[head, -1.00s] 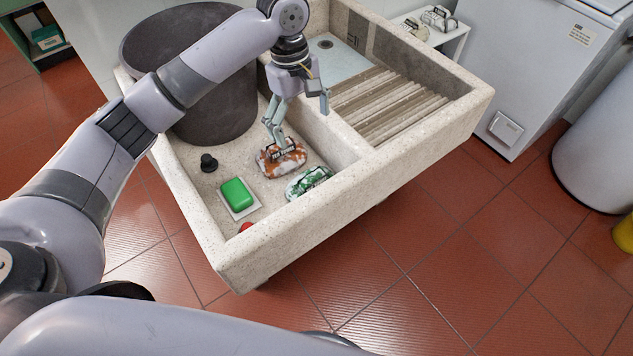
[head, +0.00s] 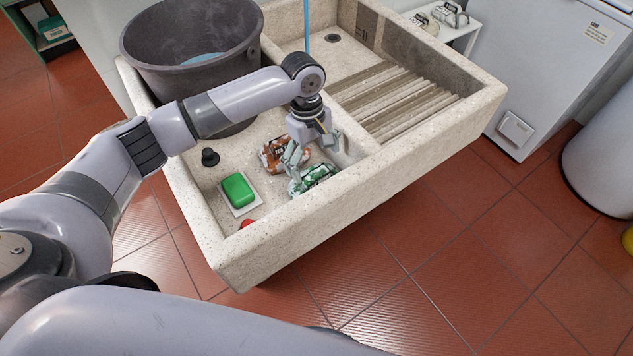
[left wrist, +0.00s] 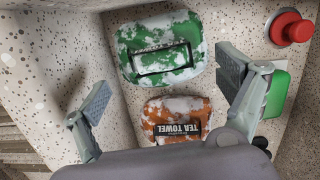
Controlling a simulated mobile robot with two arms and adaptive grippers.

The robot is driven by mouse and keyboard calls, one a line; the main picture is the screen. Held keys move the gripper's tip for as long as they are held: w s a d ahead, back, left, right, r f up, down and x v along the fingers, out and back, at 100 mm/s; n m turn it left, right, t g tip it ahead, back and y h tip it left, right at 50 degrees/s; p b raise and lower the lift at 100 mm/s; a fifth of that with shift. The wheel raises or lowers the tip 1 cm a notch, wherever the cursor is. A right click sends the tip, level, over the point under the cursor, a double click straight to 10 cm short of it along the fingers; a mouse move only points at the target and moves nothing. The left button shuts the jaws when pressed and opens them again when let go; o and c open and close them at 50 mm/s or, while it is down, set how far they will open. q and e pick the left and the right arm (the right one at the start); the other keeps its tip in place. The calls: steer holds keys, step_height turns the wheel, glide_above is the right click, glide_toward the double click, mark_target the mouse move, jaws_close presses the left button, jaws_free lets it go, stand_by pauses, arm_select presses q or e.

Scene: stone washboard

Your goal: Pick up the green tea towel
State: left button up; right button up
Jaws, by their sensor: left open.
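The green and white tea towel (head: 318,176) is a folded bundle with a dark label, lying on the floor of the stone basin near its front wall. In the left wrist view, the green towel (left wrist: 160,35) lies at the top middle, ahead of the fingers. My left gripper (head: 312,162) is low in the basin, beside and partly over the towels. In the left wrist view, its fingers (left wrist: 165,87) are spread wide with nothing between their tips. My right gripper is not in view.
An orange and white tea towel (left wrist: 178,112) lies close beside the green one. A green block (head: 238,190) on a white dish, a red button-like knob (left wrist: 291,28) and a black plug (head: 209,158) are in the basin. A dark tub (head: 180,75) stands behind. Stone walls (head: 290,225) enclose it.

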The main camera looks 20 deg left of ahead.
mark_target(317, 173)
arm_select(q)
steer(key=f, duration=0.5)
steer(key=shift+s+d+f, duration=0.1)
steer(key=shift+s+d, duration=0.05)
steer(key=shift+d, duration=0.15)
steer(key=c, duration=1.4)
